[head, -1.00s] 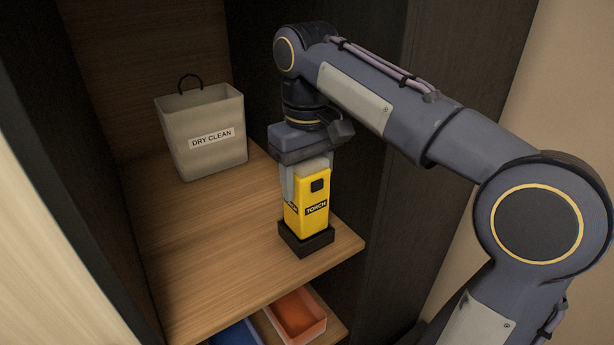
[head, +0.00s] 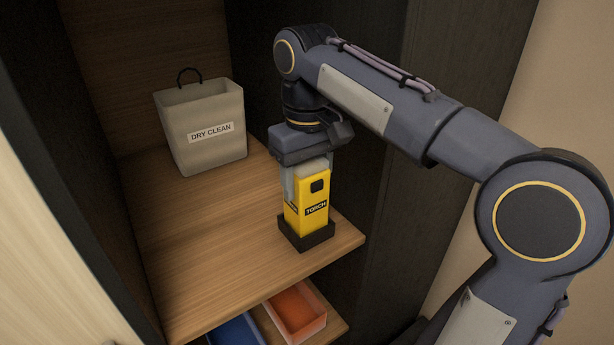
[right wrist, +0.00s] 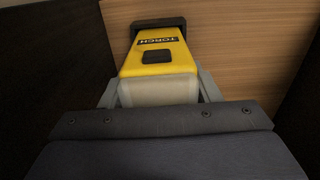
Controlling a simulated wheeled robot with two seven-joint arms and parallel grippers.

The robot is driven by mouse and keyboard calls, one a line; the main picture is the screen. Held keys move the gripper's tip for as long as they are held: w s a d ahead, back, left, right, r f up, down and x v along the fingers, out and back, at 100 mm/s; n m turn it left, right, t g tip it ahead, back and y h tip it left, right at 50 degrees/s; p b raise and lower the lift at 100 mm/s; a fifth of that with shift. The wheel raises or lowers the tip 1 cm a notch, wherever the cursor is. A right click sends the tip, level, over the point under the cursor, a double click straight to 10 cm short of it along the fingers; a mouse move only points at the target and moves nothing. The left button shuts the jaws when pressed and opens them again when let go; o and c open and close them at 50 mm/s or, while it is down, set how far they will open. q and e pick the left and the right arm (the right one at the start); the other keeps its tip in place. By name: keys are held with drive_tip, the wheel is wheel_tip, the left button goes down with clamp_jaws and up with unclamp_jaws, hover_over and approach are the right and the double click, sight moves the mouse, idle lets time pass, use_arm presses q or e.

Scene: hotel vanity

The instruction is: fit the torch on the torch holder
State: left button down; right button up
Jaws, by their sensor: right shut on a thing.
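The yellow torch (head: 311,207) stands upright on the wooden shelf, its lower end in the black torch holder (head: 322,235) near the shelf's front right corner. The holder's rim hides the torch's bottom, so I cannot tell how deep it sits. My right gripper (head: 306,180) points down from above and is shut on the torch's pale upper end. In the right wrist view the torch (right wrist: 158,58) lies between the fingers, with the dark holder (right wrist: 158,24) at its far end. My left gripper is not in view.
A grey bin labelled DRY CLEAN (head: 205,145) stands at the back left of the shelf (head: 215,245). Below are an orange tray (head: 297,312) and a blue tray (head: 236,332). Dark cabinet walls close in on the left and right. The shelf's middle is clear.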

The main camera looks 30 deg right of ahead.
drive_tip(key=shift+f+b, duration=0.45)
drive_tip(key=shift+f, duration=0.3)
idle(0.6)
drive_tip(key=o, duration=1.2)
drive_tip(key=shift+r, duration=0.1)
wheel_tip(320, 180, up, 8)
drive_tip(key=shift+f+p, duration=0.2)
drive_tip(key=shift+p, duration=0.2)
